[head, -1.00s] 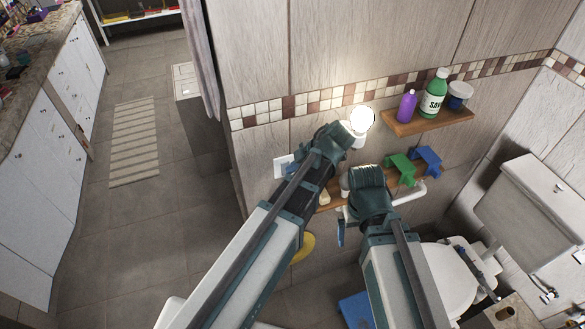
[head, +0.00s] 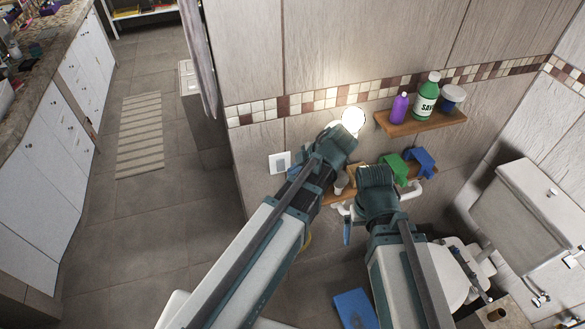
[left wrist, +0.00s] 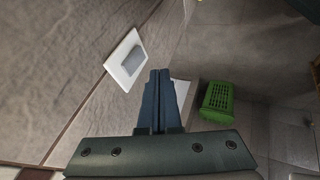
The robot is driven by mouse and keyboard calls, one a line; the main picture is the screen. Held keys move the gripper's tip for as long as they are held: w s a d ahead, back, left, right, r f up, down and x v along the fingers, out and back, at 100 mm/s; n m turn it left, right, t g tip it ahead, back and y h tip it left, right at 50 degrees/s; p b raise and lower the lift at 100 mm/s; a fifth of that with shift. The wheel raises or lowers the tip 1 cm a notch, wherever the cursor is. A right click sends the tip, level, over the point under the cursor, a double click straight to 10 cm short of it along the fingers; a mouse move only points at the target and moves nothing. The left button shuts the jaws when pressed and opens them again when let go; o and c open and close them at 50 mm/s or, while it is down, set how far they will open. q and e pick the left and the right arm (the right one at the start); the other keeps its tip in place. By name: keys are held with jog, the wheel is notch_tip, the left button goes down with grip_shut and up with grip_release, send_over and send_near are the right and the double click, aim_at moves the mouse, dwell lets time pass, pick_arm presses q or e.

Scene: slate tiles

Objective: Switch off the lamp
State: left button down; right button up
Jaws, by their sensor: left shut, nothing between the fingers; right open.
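The lamp (head: 353,119) is a glowing round bulb on the tiled wall; it is lit. A white wall switch plate (head: 280,162) sits below and left of it. In the left wrist view the plate (left wrist: 118,66) has a grey rocker (left wrist: 131,59). My left gripper (head: 293,172) is mostly hidden by its own wrist, just right of and below the plate. In the left wrist view its fingers (left wrist: 158,75) are together and empty, right of the plate, apart from it in the picture. My right gripper (head: 347,231) is lower right; one blue finger shows.
An upper shelf (head: 420,122) holds a purple bottle, green bottle and jar. A lower shelf (head: 335,198) stands behind my wrists, near green and blue items. A toilet (head: 510,220) is at right. A green basket (left wrist: 217,101) is on the floor. Open floor lies left.

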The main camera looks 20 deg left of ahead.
pick_arm(q)
jog(key=p+v, duration=0.5)
jog(key=v, duration=0.2)
jog(key=shift+d+r, duration=0.2)
jog(key=shift+d, duration=0.1)
jog(key=shift+s, duration=0.1)
